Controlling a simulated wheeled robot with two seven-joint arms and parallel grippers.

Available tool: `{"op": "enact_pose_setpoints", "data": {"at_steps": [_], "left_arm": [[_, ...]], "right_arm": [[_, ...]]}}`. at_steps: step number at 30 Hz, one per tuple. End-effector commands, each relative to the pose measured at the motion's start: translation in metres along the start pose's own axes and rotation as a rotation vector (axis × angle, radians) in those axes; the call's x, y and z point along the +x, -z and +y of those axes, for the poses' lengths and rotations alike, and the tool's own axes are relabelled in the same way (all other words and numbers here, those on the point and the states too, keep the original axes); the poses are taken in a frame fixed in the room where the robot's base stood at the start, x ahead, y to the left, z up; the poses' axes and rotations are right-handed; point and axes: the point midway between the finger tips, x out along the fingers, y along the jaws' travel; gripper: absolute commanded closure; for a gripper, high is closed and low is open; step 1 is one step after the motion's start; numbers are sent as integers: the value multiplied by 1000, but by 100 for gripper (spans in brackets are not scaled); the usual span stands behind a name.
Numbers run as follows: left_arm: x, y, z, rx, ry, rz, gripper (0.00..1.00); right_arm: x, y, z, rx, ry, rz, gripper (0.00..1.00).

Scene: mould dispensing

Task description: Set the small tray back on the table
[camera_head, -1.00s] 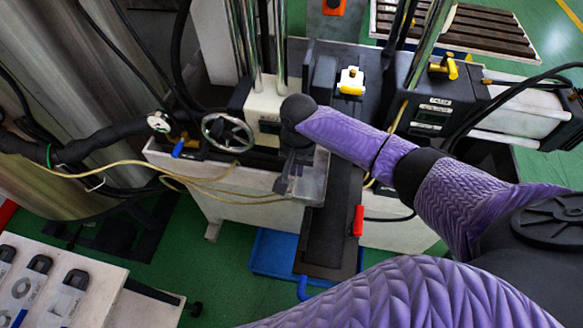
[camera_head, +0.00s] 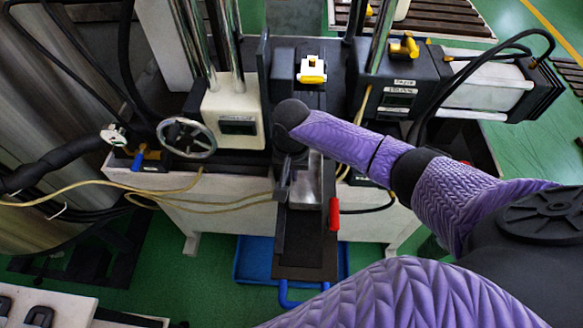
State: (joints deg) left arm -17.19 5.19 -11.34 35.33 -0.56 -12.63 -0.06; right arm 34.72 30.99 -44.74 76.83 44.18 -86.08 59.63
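The small tray (camera_head: 308,182) is a grey, metallic-looking open box in the middle of the head view. It is over the long dark slide plate (camera_head: 303,250) of the machine. I cannot tell whether it touches the plate. My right gripper (camera_head: 284,183) points down at the tray's left side and appears shut on its wall. My purple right arm and its dark wrist hide most of the gripper and the tray's far part. My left gripper is not in view.
A red handle (camera_head: 334,214) stands right of the slide plate. A blue bin (camera_head: 254,262) lies below it on the green floor. A handwheel (camera_head: 187,138) and yellow hoses are at left. A white table (camera_head: 52,303) with black-handled pieces is at the lower left corner.

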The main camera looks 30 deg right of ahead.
Motion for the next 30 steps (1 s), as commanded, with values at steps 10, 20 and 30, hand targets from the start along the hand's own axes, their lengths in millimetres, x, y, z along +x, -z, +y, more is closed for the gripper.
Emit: {"op": "enact_pose_setpoints", "data": {"at_steps": [10,20,30], "left_arm": [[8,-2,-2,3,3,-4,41],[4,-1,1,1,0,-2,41],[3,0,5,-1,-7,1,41]], "right_arm": [[16,0,0,0,0,0,100],[17,-1,0,1,0,-1,100],[20,-1,0,0,0,0,86]]}}
